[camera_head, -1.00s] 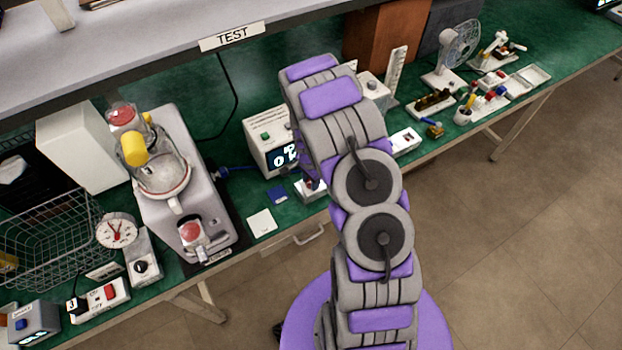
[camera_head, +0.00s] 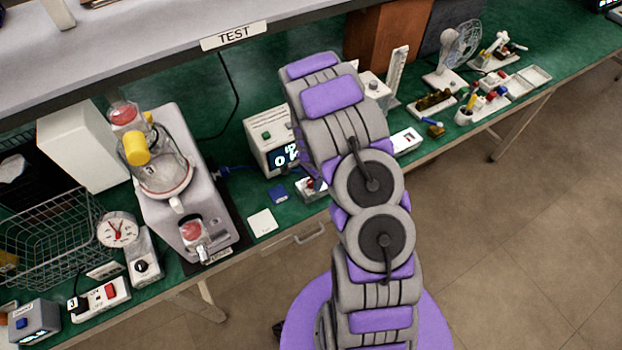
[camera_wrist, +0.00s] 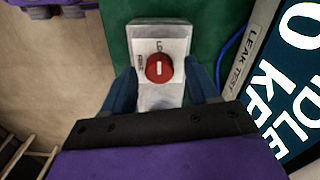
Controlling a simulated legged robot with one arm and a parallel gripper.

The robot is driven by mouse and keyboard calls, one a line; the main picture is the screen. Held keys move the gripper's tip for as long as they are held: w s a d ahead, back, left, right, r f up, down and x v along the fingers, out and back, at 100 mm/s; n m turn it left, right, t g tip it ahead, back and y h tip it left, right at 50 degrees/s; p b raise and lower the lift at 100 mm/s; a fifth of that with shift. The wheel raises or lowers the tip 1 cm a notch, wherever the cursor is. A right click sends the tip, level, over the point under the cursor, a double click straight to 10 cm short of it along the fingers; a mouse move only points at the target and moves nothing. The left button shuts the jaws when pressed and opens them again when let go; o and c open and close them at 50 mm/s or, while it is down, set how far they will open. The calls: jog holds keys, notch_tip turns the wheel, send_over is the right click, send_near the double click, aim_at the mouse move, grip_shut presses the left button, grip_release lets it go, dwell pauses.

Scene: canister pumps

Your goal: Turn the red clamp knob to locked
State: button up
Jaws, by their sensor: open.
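The red clamp knob (camera_wrist: 159,68) sits on a grey metal block (camera_wrist: 158,95) with a white label plate. A white mark on the knob runs roughly up and down in the wrist view. Small lettering lies above and to the left of the knob, too small to read surely. My gripper (camera_wrist: 159,70) is open, its dark blue fingers on either side of the knob and block. I cannot tell whether they touch. In the head view the block (camera_head: 313,188) shows only partly beside my arm, and my fingers are hidden.
A leak-test box with a lit display (camera_wrist: 299,75) stands close to the right of the block in the wrist view. A blue tube runs between them.

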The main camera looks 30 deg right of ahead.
aim_at(311, 181)
notch_tip(311, 181, up, 16)
jog(key=p, duration=0.1)
jog(key=shift+r, duration=0.25)
jog(key=shift+a+r, duration=0.1)
dwell(0.4)
jog(key=s+a+r+n+b, duration=0.1)
jog(key=s+a+r+n, duration=0.3)
jog(key=s, duration=0.3)
jog(key=s+a+r+n+g+b, duration=0.1)
jog(key=s+a+r+n, duration=0.25)
jog(key=s+r, duration=0.3)
jog(key=s+a+r+n+b, duration=0.1)
jog(key=s+a+r+n, duration=0.25)
jog(key=s, duration=0.45)
jog(key=s+a+r+n+b, duration=0.1)
jog(key=s+n, duration=0.3)
jog(key=s, duration=0.7)
jog(key=shift+s+a+g, duration=0.15)
jog(key=shift+a+g, duration=0.25)
jog(key=shift+a, duration=0.45)
